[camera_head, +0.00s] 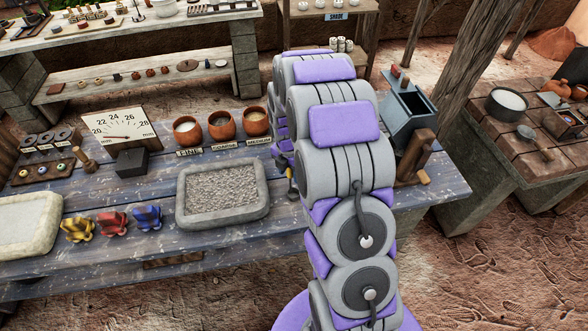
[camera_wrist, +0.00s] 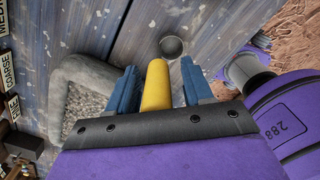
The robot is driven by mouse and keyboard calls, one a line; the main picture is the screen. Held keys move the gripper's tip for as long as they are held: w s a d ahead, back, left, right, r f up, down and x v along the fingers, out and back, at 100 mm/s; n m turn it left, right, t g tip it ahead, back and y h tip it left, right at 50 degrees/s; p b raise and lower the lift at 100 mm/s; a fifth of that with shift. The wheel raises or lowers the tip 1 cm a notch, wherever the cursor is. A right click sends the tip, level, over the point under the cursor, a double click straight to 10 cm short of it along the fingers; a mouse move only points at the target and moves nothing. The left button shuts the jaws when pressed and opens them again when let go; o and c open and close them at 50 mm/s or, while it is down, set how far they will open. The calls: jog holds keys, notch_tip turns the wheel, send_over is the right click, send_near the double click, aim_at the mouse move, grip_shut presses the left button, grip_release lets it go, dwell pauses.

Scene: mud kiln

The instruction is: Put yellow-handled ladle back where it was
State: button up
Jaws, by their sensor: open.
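The yellow-handled ladle (camera_wrist: 157,88) is in the wrist view, its yellow handle lying between my two blue fingers. A small round grey cup (camera_wrist: 172,47), apparently its bowl, shows just beyond the handle over the blue table. My gripper (camera_wrist: 160,76) is open, with a finger on each side of the handle and visible gaps. In the head view only a bit of yellow (camera_head: 289,171) shows beside my arm, right of the stone tray. My arm hides most of the ladle and gripper there.
A stone tray of gravel (camera_head: 181,212) lies left of my gripper. Three clay bowls (camera_head: 221,126) with labels stand behind it. Yellow, red and blue knobs (camera_head: 113,223) sit at the left. A grey hopper (camera_head: 408,112) stands right of my arm. Bare table lies around the ladle.

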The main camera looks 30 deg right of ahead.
jog(key=shift+a+r, duration=0.15)
jog(key=shift+a, duration=0.2)
jog(key=r, duration=0.3)
jog(key=d+r+p, duration=0.1)
jog(key=r, duration=0.2)
jog(key=r+p, duration=0.1)
jog(key=r, duration=0.3)
jog(key=shift+d+r, duration=0.1)
jog(key=shift+d, duration=0.3)
jog(key=s+a+r+m+g, duration=0.1)
jog(key=s+a+r+m, duration=0.55)
jog(key=s, duration=0.35)
jog(key=s+a+r+m, duration=0.5)
jog(key=s+r+m, duration=0.15)
jog(key=s, duration=0.35)
jog(key=s+a+m, duration=0.3)
jog(key=s+m, duration=0.7)
jog(key=s, duration=0.4)
jog(key=shift+g+p, duration=0.3)
jog(key=shift+g, duration=0.1)
jog(key=shift+r, duration=0.1)
